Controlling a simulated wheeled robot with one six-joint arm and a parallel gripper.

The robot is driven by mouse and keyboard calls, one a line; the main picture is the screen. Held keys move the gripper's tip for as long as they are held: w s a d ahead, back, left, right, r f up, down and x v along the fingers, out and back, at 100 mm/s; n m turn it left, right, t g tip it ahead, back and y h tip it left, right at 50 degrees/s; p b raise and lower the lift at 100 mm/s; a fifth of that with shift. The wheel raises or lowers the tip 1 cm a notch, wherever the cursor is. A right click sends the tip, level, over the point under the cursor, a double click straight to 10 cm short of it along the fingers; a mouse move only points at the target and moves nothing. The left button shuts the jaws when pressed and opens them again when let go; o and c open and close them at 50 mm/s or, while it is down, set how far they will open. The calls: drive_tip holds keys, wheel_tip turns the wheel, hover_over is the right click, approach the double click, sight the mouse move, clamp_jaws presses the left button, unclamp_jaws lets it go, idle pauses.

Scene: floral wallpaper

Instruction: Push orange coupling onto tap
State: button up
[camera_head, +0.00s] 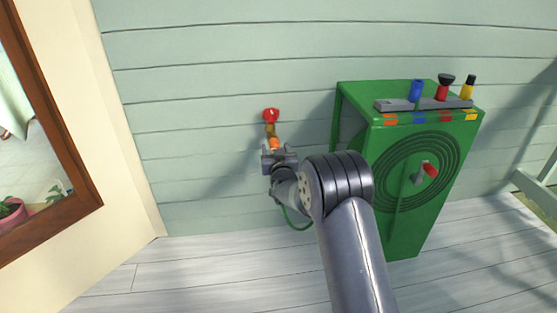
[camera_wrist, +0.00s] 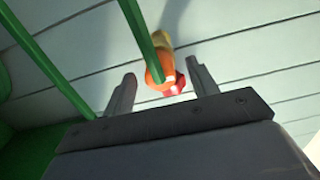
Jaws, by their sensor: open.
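The tap has a red handle (camera_head: 271,114) and a brass body (camera_head: 270,129) on the wall. The orange coupling (camera_head: 274,143) is directly below the tap's spout; it also shows in the wrist view (camera_wrist: 154,76). There it meets the brass tap (camera_wrist: 160,40), with the red handle (camera_wrist: 175,86) beside it. I cannot tell how far the coupling is on the spout. My gripper (camera_head: 279,156) is just below the coupling. In the wrist view its open fingers (camera_wrist: 160,72) stand on either side of the coupling, with gaps. A green hose (camera_wrist: 140,28) crosses to the coupling.
A green hose cabinet (camera_head: 408,190) with a crank (camera_head: 429,169) stands to the right. Blue, red and yellow fittings stand in a grey rack (camera_head: 400,105) on top. A brown-framed window (camera_head: 62,130) is at left. The wall around the tap is clear.

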drive_tip(key=s+d+p, duration=0.2)
drive_tip(key=s, duration=0.7)
drive_tip(key=shift+s, duration=0.15)
drive_tip(key=shift+a, duration=0.1)
drive_tip(key=w+b, duration=0.1)
drive_tip(key=w, duration=0.2)
drive_tip(key=w+a+b, duration=0.1)
drive_tip(key=w, duration=0.3)
drive_tip(key=w+a+b, duration=0.1)
drive_tip(key=w, duration=0.2)
drive_tip(key=shift+w, duration=0.3)
drive_tip(key=shift+s, duration=0.1)
drive_tip(key=shift+s, duration=0.1)
